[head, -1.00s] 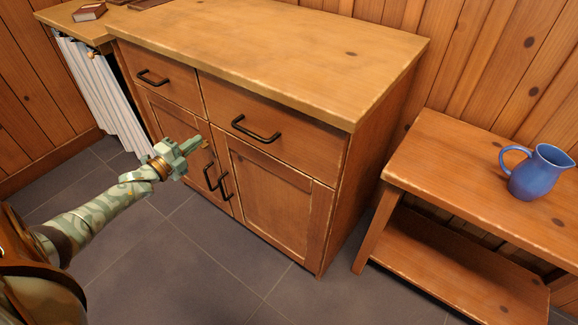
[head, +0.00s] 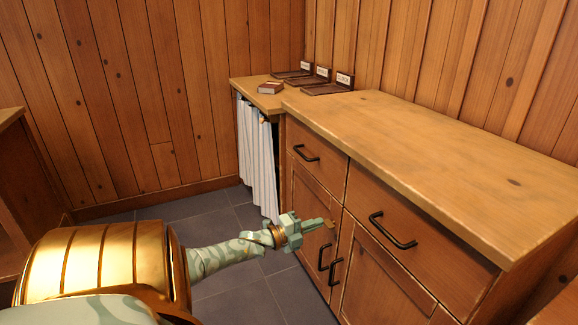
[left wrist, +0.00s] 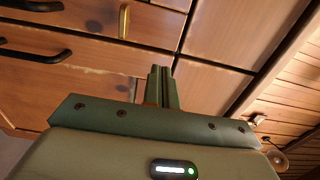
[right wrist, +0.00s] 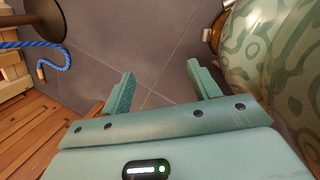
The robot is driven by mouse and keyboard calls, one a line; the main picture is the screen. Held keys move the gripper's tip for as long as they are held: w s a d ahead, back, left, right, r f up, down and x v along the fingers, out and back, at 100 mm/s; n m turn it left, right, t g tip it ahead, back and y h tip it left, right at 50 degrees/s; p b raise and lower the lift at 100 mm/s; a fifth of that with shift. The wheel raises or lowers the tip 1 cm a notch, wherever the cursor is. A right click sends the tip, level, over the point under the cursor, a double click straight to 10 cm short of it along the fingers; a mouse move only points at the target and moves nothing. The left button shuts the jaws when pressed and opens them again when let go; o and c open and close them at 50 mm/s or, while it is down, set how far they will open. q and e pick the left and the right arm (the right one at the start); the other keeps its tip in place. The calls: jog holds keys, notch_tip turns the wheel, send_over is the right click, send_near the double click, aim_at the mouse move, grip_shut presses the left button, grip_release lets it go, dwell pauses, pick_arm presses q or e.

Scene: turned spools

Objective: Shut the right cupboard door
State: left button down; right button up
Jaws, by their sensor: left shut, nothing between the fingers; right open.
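The wooden cupboard has two lower doors below two drawers. The right cupboard door (head: 388,278) looks flush with the front in the head view, though its lower part is cut off by the picture edge. The left door (head: 309,207) is beside it. The dark handle of the right door (head: 336,272) stands close to the left door's handle (head: 324,257). My left gripper (head: 324,223) is shut and empty, in front of the cupboard near the door tops; contact is unclear. In the left wrist view, its fingers (left wrist: 161,78) point at the wooden front. My right gripper (right wrist: 163,88) is open and empty over the floor.
A small brass piece (head: 331,225) shows by the left fingertips. A striped curtain (head: 257,155) hangs left of the cupboard under a counter with a book (head: 270,88) and trays (head: 328,89). Grey tile floor (head: 237,218) is clear. A blue rope (right wrist: 38,47) shows in the right wrist view.

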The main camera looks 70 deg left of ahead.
pick_arm(q)
jog(key=s+a+b, duration=0.3)
jog(key=a, duration=0.6)
jog(key=shift+a, duration=0.35)
pick_arm(e)
jog(key=w+a+r+t+y, duration=0.1)
jog(key=w+a+r, duration=0.1)
jog(key=w+a, duration=0.2)
jog(key=shift+m+t, duration=0.3)
jog(key=shift+t, duration=0.1)
pick_arm(q)
jog(key=shift+s, duration=0.15)
